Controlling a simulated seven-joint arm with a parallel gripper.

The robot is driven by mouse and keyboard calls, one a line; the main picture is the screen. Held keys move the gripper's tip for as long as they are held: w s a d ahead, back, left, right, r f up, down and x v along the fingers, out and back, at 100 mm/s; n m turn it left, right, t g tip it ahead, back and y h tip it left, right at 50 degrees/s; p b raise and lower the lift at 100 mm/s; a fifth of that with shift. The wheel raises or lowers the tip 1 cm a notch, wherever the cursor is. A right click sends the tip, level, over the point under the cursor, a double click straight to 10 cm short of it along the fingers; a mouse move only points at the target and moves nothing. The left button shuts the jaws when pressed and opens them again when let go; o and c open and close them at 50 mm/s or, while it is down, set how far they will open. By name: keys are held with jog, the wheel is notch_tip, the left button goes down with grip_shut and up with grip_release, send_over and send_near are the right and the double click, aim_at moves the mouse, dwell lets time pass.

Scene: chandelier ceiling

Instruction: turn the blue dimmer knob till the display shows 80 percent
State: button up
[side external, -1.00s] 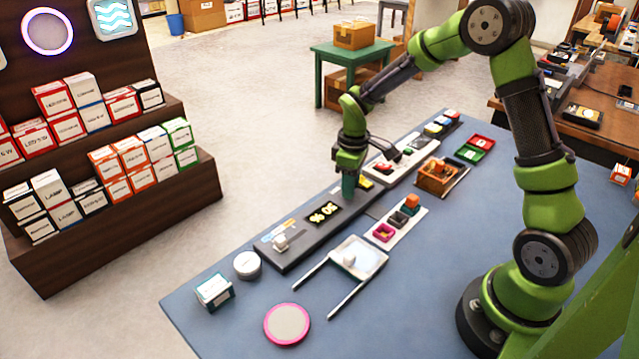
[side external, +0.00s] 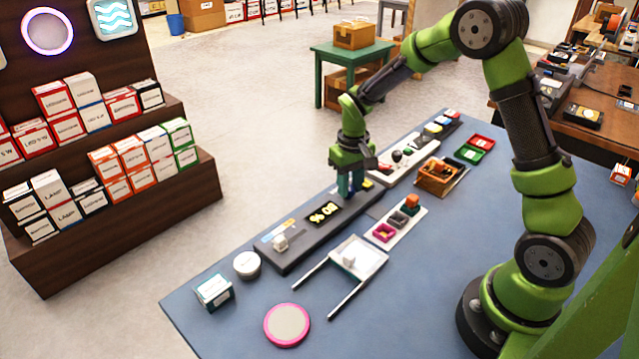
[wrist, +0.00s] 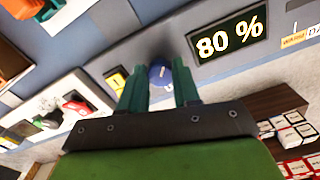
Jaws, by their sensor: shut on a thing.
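The blue dimmer knob (wrist: 160,74) sits between the two teal fingers of my gripper (wrist: 159,80) in the wrist view. My gripper is shut on it. In the side view my gripper (side external: 348,190) is down at the far end of the dark panel (side external: 300,243), and its fingers largely hide the knob.
A white sliding-type knob (side external: 280,242) stands at the panel's near end. The blue table's front right is clear.

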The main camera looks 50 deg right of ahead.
aim_at(350, 189)
jog(key=shift+m, duration=0.7)
jog(key=o, duration=1.1)
jog(key=shift+c, duration=0.2)
jog(key=shift+r, duration=0.1)
notch_tip(350, 189, up, 17)
